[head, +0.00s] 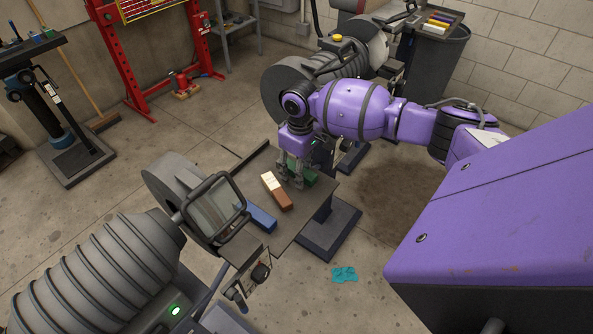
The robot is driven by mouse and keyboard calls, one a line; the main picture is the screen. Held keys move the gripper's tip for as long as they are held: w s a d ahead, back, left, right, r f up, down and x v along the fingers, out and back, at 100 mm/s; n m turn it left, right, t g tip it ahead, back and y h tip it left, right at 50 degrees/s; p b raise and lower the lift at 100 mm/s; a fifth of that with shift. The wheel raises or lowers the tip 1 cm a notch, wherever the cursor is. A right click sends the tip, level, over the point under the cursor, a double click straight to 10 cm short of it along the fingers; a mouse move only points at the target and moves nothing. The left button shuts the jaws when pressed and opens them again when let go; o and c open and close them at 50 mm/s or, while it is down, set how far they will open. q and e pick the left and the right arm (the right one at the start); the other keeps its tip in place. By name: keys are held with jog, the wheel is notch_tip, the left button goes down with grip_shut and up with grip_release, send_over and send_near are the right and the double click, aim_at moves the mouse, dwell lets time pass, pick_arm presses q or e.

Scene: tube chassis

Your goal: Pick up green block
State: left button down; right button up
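The green block (310,176) lies on the dark work table (302,222), near its back right part. My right gripper (291,183) comes down from above, with its fingers pointing at the table beside and in front of the block. The fingers hide part of the block. I cannot tell whether they are closed on it or only around it. My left gripper is not in view.
A grey ribbed machine (105,275) with a framed shield (216,207) stands close at the left. A teal cloth (344,274) lies on the floor.

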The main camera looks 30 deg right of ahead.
jog(key=c, duration=1.1)
jog(key=shift+w, duration=0.1)
grip_shut()
jog(key=shift+r, duration=0.15)
